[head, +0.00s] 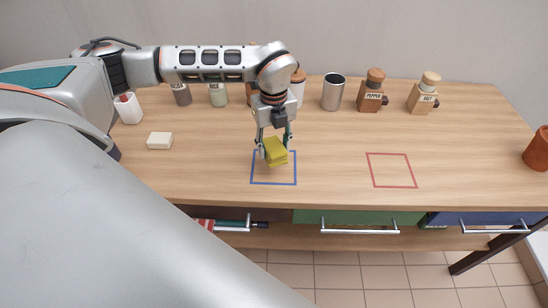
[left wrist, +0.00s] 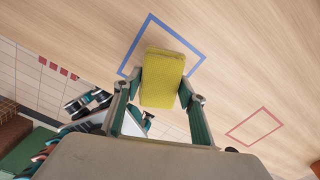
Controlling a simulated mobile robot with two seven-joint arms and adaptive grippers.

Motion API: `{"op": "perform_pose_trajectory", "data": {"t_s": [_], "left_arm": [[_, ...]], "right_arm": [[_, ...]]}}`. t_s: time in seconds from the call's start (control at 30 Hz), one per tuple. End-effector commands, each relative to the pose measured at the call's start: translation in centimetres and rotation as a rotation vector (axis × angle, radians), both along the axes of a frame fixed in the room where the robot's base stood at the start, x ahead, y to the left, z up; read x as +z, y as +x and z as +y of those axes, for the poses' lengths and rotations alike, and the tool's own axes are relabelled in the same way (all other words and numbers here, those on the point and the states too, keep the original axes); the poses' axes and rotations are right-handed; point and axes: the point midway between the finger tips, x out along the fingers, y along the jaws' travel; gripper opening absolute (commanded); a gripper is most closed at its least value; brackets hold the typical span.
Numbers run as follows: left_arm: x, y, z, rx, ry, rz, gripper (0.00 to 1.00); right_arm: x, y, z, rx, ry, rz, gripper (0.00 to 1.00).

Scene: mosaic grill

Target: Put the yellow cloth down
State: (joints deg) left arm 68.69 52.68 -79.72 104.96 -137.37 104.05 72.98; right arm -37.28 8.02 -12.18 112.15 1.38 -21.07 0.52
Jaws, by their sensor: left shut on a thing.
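The yellow cloth (head: 276,152) is a small folded block, held at the blue square outline (head: 274,184) on the wooden table. My left gripper (head: 274,143) is shut on the cloth from above. In the left wrist view the cloth (left wrist: 163,78) sits between the fingertips (left wrist: 160,92), over part of the blue outline (left wrist: 137,45). I cannot tell whether the cloth touches the table.
A red square outline (head: 391,184) lies empty to the right. A white block (head: 160,141) is at the left. A metal cup (head: 333,92), a pepper mill (head: 372,92) and a salt mill (head: 423,94) stand at the back. A terracotta pot (head: 537,148) is at the right edge.

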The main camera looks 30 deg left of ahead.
Motion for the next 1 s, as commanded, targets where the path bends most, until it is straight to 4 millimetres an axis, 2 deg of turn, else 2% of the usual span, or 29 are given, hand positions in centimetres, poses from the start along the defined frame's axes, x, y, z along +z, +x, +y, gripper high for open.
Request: {"op": "perform_pose_trajectory", "data": {"t_s": [0.23, 0.4, 0.5, 0.87, 0.9, 0.93, 1.0], "left_arm": [[-1.7, 0.0, 0.0, -0.001, 0.001, 0.001, 0.17], [-4.2, 0.0, 0.0, 0.0, 0.0, 0.002, 0.17], [-5.0, 0.0, 0.0, -0.001, 0.0, 0.0, 0.17], [-5.3, 0.0, 0.0, 0.0, 0.0, 0.0, 0.17], [-5.3, 0.0, 0.0, 0.0, 0.0, 0.0, 0.46], [-5.3, 0.0, 0.0, 0.0, 0.001, -0.001, 0.54], [-5.3, 0.0, 0.0, 0.0, 0.001, -0.001, 0.57]], "right_arm": [[0.0, 0.0, 0.0, -0.001, 0.0, -0.001, 0.4], [0.0, 0.1, 0.0, 0.0, 0.001, -0.004, 0.4], [0.1, 0.2, 0.0, -0.001, 0.001, -0.006, 0.4], [0.1, 0.3, 0.0, -0.001, 0.001, -0.008, 0.4], [0.1, 0.3, 0.0, -0.001, 0.001, -0.008, 0.4], [0.1, 0.3, 0.0, -0.001, 0.001, -0.008, 0.4], [0.1, 0.3, 0.0, -0.001, 0.001, -0.008, 0.4]]}}
